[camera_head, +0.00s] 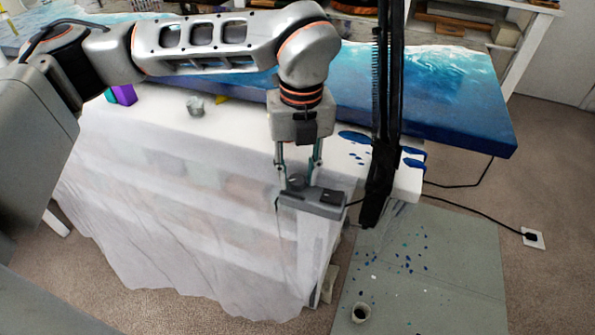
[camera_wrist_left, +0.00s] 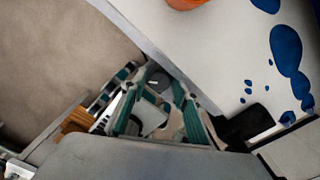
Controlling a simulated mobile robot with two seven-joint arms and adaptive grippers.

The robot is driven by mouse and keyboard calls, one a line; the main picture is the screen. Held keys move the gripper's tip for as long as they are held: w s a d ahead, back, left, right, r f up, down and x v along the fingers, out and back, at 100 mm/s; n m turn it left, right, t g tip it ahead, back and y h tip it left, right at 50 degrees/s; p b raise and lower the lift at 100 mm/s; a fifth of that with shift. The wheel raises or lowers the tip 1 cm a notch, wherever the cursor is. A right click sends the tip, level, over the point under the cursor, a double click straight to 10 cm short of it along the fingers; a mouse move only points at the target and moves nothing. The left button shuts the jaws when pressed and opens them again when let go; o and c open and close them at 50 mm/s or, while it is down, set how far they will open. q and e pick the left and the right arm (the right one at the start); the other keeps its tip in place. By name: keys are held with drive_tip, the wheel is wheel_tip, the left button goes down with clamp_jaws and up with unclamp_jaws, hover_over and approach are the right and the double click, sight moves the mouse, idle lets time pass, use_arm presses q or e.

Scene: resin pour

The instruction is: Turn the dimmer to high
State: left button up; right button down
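The dimmer is a small grey box (camera_head: 312,203) at the front edge of the white-covered table. It has a round grey knob (camera_head: 296,184) on its left part and a black patch on its right. My left gripper (camera_head: 299,177) points down over the box, its fingers apart on either side of the knob. In the left wrist view a dark round piece with a light mark, seemingly the knob (camera_wrist_left: 158,81), shows between the teal-edged fingers (camera_wrist_left: 160,97). I cannot tell whether the fingers touch it, and the knob's setting is unclear. My right gripper is not in view.
A blue resin panel (camera_head: 455,95) lies across the back of the table. A cup (camera_head: 195,105) and blue spills (camera_head: 355,137) are on the white cover (camera_head: 150,140). A splattered mat (camera_head: 440,265) lies on the floor.

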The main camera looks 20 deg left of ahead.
use_arm(q)
drive_tip(key=c, duration=0.7)
